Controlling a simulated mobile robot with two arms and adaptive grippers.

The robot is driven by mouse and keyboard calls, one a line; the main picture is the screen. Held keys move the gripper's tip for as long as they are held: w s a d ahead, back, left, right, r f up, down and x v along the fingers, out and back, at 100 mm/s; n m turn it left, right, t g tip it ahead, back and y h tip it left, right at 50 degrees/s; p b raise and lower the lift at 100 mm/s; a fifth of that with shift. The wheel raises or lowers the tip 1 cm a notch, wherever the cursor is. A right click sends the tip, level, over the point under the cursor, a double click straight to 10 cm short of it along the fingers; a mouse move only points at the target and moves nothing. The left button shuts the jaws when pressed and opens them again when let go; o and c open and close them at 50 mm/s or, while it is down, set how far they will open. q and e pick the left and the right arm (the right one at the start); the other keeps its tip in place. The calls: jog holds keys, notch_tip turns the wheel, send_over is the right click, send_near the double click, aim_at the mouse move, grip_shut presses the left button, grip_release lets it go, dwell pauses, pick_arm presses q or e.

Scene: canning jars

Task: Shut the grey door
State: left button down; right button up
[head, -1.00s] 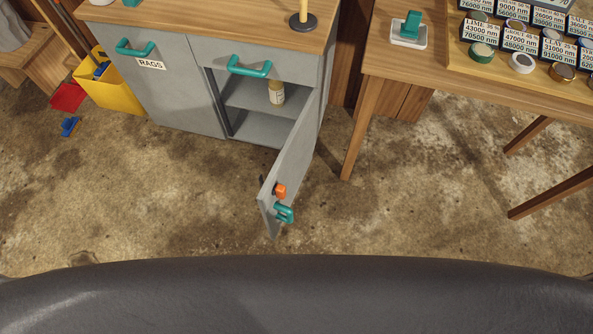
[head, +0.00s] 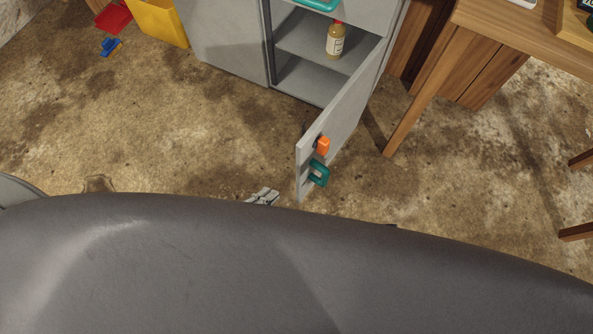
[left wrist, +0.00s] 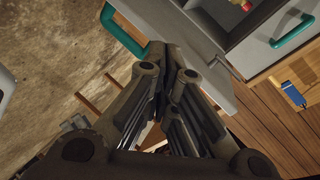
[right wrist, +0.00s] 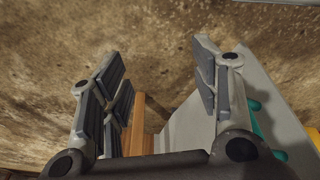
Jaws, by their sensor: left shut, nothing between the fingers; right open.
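The grey door (head: 345,110) of the low cabinet stands wide open in the head view, swung out toward me. Near its free edge are an orange latch piece (head: 322,145) and a teal handle (head: 318,173). My left gripper (head: 263,197) shows only by its fingertips, just left of the door's free edge and apart from it in the picture. It is shut and empty, as the left wrist view (left wrist: 165,110) shows. My right gripper (right wrist: 160,90) is open and empty in the right wrist view, with a grey panel and teal handle partly hidden behind its right finger.
The open cabinet holds a yellowish bottle (head: 335,42) on its shelf. A wooden table (head: 430,80) stands at the right. A yellow bin (head: 160,20), red dustpan (head: 114,15) and blue object (head: 111,46) are at the upper left. The floor before the cabinet is clear.

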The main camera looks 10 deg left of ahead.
pick_arm(q)
jog(key=s+d+r+m+t+h+b, duration=0.1)
jog(key=s+d+r+m+h+b, duration=0.1)
jog(key=d+r+m+h+b, duration=0.5)
jog(key=w+d+r+m+y+p, duration=0.1)
jog(key=w+r+p, duration=0.1)
jog(key=w, duration=0.7)
jog(key=shift+d+r+p, duration=0.25)
jog(key=shift+d+p, duration=0.05)
jog(key=shift+d, duration=0.1)
pick_arm(e)
notch_tip(320, 180, up, 8)
jog(key=w+a, duration=0.1)
jog(key=w, duration=0.1)
jog(key=shift+w+a+t, duration=0.2)
jog(key=shift+a+t, duration=0.05)
jog(key=shift+t, duration=0.15)
pick_arm(q)
jog(key=shift+a, duration=0.1)
